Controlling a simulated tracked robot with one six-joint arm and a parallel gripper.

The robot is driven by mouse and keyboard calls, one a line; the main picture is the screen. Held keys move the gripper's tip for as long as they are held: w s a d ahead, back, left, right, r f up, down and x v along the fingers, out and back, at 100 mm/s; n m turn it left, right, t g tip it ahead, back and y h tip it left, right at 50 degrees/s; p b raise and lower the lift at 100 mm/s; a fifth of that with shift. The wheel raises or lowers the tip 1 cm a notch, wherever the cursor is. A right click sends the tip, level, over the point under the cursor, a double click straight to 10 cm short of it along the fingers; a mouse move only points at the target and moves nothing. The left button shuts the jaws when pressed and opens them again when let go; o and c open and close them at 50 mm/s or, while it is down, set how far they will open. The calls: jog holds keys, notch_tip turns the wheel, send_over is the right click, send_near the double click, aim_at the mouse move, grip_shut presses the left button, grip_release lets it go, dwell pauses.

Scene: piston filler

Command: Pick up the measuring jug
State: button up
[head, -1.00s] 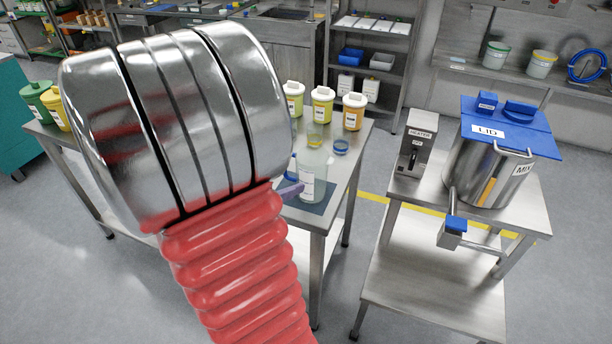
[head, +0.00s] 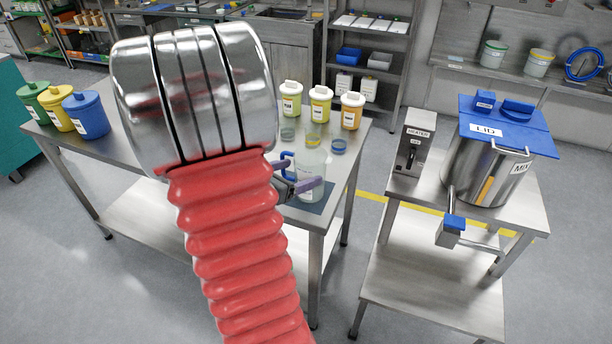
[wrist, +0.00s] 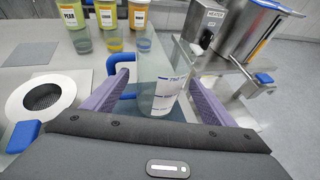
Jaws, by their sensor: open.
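The measuring jug (head: 311,172) is clear with a blue handle on its left side, and stands upright near the table's right front corner, on a dark mat (head: 308,205). It also shows in the wrist view (wrist: 163,82), with a printed label and blue scale marks. My gripper (head: 297,178) is open with purple fingers. In the wrist view its fingers (wrist: 157,84) lie on either side of the jug, the handle towards the left finger. I cannot tell whether either finger touches it. My arm hides part of the table in the head view.
A ring-shaped fitting (wrist: 42,97) lies left of my gripper. A heater (head: 413,142) and lidded mixing vessel (head: 488,165) stand on the separate right table.

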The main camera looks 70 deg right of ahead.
jog(key=shift+x, duration=2.6)
jog(key=shift+s+r, duration=0.1)
jog(key=shift+s, duration=0.05)
jog(key=c, duration=0.9)
jog(key=shift+r, duration=0.2)
notch_tip(320, 180, up, 10)
jog(key=shift+f, duration=0.15)
